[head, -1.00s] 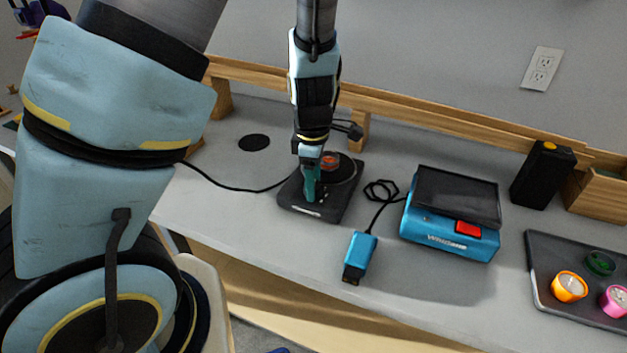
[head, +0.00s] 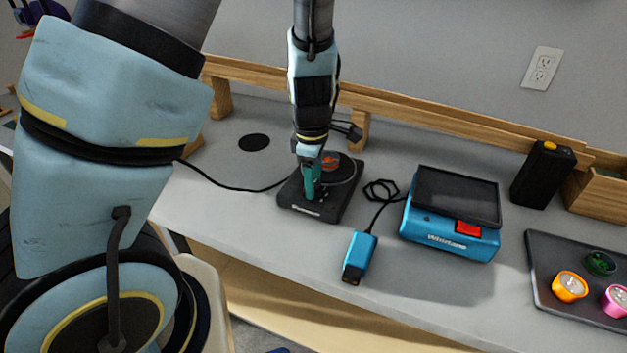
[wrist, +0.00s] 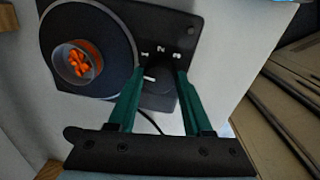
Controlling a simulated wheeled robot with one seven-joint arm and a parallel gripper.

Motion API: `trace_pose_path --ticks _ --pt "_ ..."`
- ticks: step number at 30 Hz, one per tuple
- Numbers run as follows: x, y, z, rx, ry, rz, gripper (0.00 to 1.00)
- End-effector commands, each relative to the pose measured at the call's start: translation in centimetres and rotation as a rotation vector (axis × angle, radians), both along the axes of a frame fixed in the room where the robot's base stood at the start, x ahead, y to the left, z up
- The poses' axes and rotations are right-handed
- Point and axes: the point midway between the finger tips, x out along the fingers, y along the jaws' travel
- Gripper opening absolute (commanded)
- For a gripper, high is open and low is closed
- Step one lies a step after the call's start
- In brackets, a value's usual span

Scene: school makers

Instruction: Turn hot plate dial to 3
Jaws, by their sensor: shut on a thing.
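The black hot plate (head: 325,212) stands on the grey bench, with a round heating disc on top. In the wrist view, the hot plate (wrist: 200,22) carries white numerals 1, 2 and 3 beside its dark dial (wrist: 158,86). A white pointer line shows on the dial, but I cannot tell surely which number it points to. My gripper (wrist: 159,72) has its green fingers on either side of the dial, shut on it. In the head view, my gripper (head: 309,194) is over the front of the hot plate and hides the dial.
A small round dish with orange pieces (wrist: 78,63) sits on the heating disc, close to my left finger. A blue device (head: 450,237) and its corded blue block (head: 359,257) lie to the right. A tray (head: 560,252) holds several coloured cups. A wooden rail runs behind.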

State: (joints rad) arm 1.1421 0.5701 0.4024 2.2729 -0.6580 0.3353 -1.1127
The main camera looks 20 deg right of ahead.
Motion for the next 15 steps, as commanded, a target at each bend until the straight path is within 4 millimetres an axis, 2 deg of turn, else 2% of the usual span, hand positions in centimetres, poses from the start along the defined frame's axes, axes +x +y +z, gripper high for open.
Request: trace_pose_path --ticks 15 --pt "0.06 0.18 -0.1 -0.001 -0.001 -0.44 0.0"
